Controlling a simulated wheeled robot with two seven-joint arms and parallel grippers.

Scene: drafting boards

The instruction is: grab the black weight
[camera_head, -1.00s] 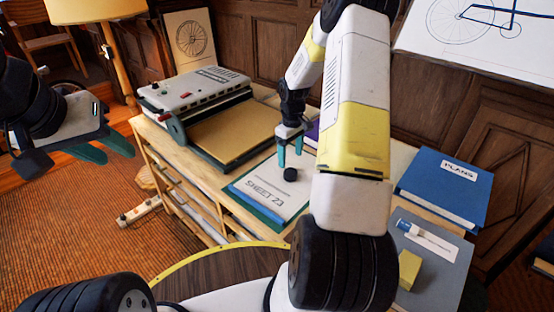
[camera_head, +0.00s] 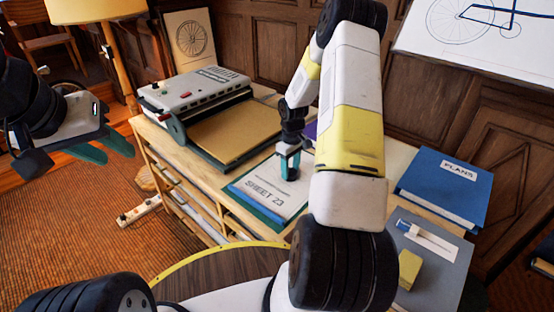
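The black weight (camera_head: 292,174) is a small dark cylinder on the white sheet marked SHEET 23 (camera_head: 262,190), on the table in the middle of the view. My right gripper (camera_head: 290,168) points down over it, with its teal fingers low on either side of the weight. The fingers hide part of the weight, and I cannot tell whether they press on it. My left gripper (camera_head: 103,148) is at the left, open and empty, well away from the weight.
A grey machine with a tan bed (camera_head: 230,133) stands left of the sheet. At the right lie a blue PLANS binder (camera_head: 440,185), a grey folder (camera_head: 445,270), a blue-capped tube (camera_head: 425,234) and a yellow block (camera_head: 410,269). A lamp (camera_head: 118,60) stands behind.

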